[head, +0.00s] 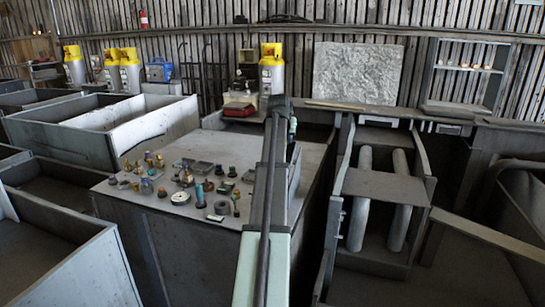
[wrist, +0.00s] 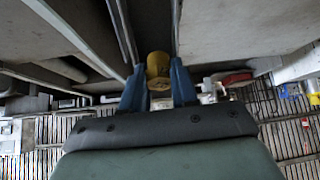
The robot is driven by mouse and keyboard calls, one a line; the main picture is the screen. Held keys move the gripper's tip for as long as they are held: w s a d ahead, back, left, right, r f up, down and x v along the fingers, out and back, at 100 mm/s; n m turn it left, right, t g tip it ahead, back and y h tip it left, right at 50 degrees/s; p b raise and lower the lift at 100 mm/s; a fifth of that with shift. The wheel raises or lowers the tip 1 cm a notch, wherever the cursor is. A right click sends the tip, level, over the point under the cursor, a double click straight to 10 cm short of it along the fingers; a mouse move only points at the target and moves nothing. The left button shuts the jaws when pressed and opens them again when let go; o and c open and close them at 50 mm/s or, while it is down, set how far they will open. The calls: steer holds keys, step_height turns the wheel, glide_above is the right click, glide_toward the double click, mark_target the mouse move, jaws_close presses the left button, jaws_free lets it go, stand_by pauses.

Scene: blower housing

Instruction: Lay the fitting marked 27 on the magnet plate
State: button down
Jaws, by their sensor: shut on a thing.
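My gripper (wrist: 159,74) shows in the wrist view with its two blue fingers shut on a yellow, brass-coloured fitting (wrist: 158,62). No number can be read on this fitting. In the head view my arm crosses the right part of the grey bench (head: 160,238), and it hides the fingers and the held fitting. Several small brass, dark and teal fittings (head: 199,192) stand on the left part of the bench top. A flat dark grey piece (head: 202,167) lies behind them, but I cannot tell whether it is the magnet plate.
Open grey bins (head: 60,262) stand left of the bench. A frame with two pale rollers (head: 398,200) stands to its right. A yellow-topped cylinder (head: 271,76) and a red item (head: 238,110) are at the back. The bench's front right top looks bare beside my arm.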

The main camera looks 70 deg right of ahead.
steer(key=shift+d+r+m, duration=0.3)
steer(key=shift+d, duration=0.25)
steer(key=shift+s+a+m+g+h, duration=0.1)
steer(key=shift+m+g+h, duration=0.2)
steer(key=shift+g+h, duration=0.1)
steer(key=shift+f, duration=0.15)
steer(key=shift+f, duration=2.15)
